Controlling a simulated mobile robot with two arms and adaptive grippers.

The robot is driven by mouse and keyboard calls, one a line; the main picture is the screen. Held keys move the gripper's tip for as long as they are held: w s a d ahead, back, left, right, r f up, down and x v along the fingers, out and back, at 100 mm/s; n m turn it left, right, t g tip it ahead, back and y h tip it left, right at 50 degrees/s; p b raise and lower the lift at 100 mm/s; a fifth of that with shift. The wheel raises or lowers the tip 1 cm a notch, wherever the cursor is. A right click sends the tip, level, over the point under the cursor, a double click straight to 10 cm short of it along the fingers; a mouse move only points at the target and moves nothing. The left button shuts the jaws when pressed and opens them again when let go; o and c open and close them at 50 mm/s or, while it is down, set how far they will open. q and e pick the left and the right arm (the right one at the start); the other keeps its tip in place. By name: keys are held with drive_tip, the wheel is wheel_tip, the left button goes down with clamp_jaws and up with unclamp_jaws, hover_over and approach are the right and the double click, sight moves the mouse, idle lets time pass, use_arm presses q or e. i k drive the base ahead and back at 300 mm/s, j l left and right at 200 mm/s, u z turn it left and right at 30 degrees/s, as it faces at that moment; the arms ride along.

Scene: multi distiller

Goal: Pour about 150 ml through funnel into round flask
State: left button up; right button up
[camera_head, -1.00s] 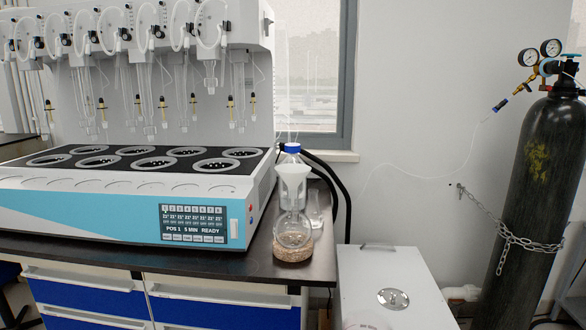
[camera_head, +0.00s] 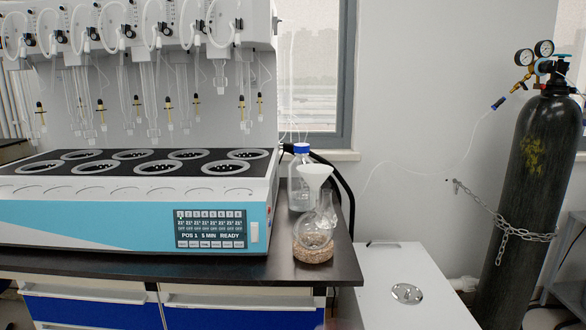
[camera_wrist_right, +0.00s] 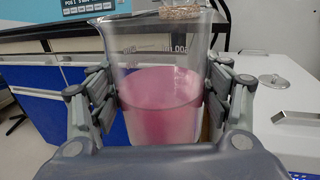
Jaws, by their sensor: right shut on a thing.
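The round flask (camera_head: 314,232) sits on a cork ring (camera_head: 314,256) near the right front corner of the bench in the head view. A white funnel (camera_head: 315,177) stands upright in its neck. In the right wrist view my right gripper (camera_wrist_right: 164,105) is shut around a clear glass beaker (camera_wrist_right: 150,60), with a finger on each side. The beaker holds pink liquid (camera_wrist_right: 160,100) and is in front of the blue drawers. A piece of the cork ring shows above its rim in that view. Neither gripper shows in the head view.
A blue-capped bottle (camera_head: 300,185) stands behind the funnel. The distiller (camera_head: 130,220) fills the bench to the left. A white cabinet (camera_head: 410,280) stands to the right below bench height, with a chained gas cylinder (camera_head: 535,190) beyond it. Bench room around the flask is small.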

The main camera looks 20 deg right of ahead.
sight(314, 175)
drive_tip(key=i+j, duration=0.1)
drive_tip(key=j, duration=0.8)
drive_tip(key=i+j, duration=0.15)
drive_tip(key=j, duration=0.25)
drive_tip(key=z, duration=0.05)
